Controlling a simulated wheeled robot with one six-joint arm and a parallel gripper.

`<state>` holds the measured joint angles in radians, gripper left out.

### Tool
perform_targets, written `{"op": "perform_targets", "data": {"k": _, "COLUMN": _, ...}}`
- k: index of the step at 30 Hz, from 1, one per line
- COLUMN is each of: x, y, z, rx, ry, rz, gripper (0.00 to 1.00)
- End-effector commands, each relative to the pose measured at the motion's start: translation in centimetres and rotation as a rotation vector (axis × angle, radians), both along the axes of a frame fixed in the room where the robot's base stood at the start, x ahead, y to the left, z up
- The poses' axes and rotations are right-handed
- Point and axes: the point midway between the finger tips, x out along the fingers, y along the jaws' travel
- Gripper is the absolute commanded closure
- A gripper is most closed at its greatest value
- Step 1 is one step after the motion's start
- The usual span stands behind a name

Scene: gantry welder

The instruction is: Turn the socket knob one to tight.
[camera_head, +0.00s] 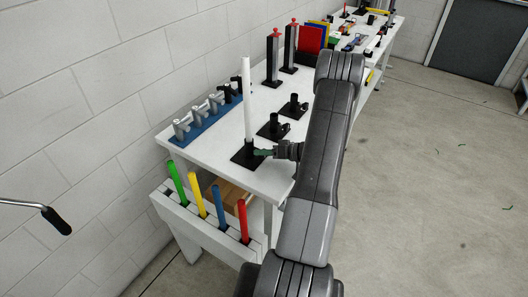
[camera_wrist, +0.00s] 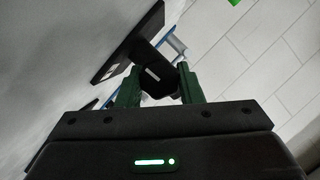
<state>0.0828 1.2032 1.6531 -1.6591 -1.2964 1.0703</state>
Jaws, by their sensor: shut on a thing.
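The nearest black socket (camera_head: 241,159) stands on the white bench near its front edge, with a white tube (camera_head: 247,95) upright in it. My gripper (camera_head: 265,152) reaches in from the right, low at this socket's side. In the wrist view the green fingers of my gripper (camera_wrist: 160,86) are on both sides of a dark knob (camera_wrist: 158,78) with a small white mark, and are shut on it. In the head view the knob is hidden by my gripper. I cannot tell how far the knob is turned.
Two more black sockets (camera_head: 271,127) (camera_head: 294,107) stand empty behind the first. A blue rack (camera_head: 205,121) with grey-handled tools is along the wall side. A white holder (camera_head: 205,228) with green, yellow, blue and red rods hangs at the bench's front.

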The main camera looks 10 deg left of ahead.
Motion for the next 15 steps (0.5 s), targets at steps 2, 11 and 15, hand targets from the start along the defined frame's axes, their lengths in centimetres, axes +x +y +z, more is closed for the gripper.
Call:
{"op": "perform_targets", "data": {"k": 2, "x": -0.02, "y": -0.01, "z": -0.05, "rx": 0.0, "ry": 0.005, "rz": 0.0, "gripper": 0.89}}
{"op": "perform_targets", "data": {"k": 11, "x": -0.01, "y": -0.02, "z": -0.06, "rx": 0.0, "ry": 0.005, "rz": 0.0, "gripper": 0.89}}
{"op": "perform_targets", "data": {"k": 15, "x": 0.0, "y": -0.02, "z": -0.05, "rx": 0.0, "ry": 0.004, "rz": 0.0, "gripper": 0.45}}
